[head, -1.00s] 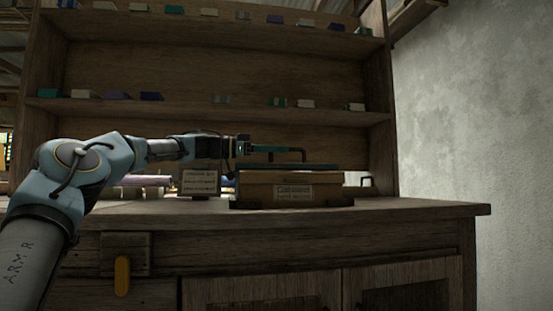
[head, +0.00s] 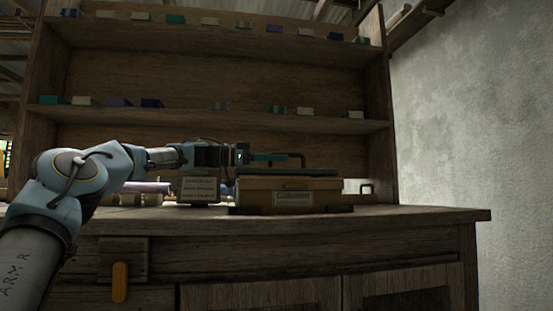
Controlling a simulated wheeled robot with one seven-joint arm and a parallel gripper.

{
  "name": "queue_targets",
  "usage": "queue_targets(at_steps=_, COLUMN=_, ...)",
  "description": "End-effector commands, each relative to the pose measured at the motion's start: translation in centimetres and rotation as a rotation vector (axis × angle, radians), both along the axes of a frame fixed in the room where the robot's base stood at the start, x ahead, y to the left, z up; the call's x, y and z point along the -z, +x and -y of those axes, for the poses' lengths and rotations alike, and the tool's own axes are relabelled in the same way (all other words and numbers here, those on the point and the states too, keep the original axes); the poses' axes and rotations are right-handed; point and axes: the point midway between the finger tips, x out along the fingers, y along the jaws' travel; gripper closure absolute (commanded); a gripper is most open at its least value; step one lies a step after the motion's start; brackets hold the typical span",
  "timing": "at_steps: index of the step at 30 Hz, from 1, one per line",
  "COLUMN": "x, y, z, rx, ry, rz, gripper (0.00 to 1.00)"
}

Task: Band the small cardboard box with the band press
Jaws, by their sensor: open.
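A cardboard-brown box (head: 262,197) with a pale label on its front stands on the bench top, on a dark, low base. A thin dark teal plate (head: 290,172) lies flat across its top. I cannot tell whether the base and plate belong to the band press. My gripper (head: 285,158) reaches in from the left, level, just above the plate. It is open, and I see nothing held in it. Its fingers are dark and seen from the side, so I cannot tell whether they touch the plate. No band is clearly visible.
A small lettered sign (head: 199,188) stands left of the box, with pale rolls (head: 145,189) beyond it. Shelves (head: 220,120) with small coloured blocks rise behind. The bench top (head: 420,212) is clear at right.

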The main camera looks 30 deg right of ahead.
Motion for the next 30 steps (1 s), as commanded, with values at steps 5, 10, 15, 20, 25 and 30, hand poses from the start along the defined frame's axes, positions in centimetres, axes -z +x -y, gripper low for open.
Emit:
queue_targets(at_steps=5, x=-0.1, y=0.0, z=-0.1, rx=-0.001, ry=-0.001, rz=0.000, gripper=0.53)
queue_targets(at_steps=10, x=-0.2, y=0.7, z=-1.9, rx=-0.003, ry=-0.001, rz=-0.001, gripper=0.53)
queue_targets(at_steps=15, x=-0.3, y=1.7, z=-5.1, rx=-0.004, ry=-0.001, rz=-0.001, gripper=0.53)
queue_targets(at_steps=20, x=-0.2, y=2.6, z=-8.0, rx=-0.003, ry=-0.001, rz=-0.001, gripper=0.53)
queue_targets(at_steps=25, x=-0.1, y=3.1, z=-9.8, rx=-0.001, ry=0.000, rz=-0.001, gripper=0.53)
queue_targets(at_steps=30, x=0.0, y=3.3, z=-10.4, rx=-0.001, ry=0.000, rz=0.000, gripper=0.53)
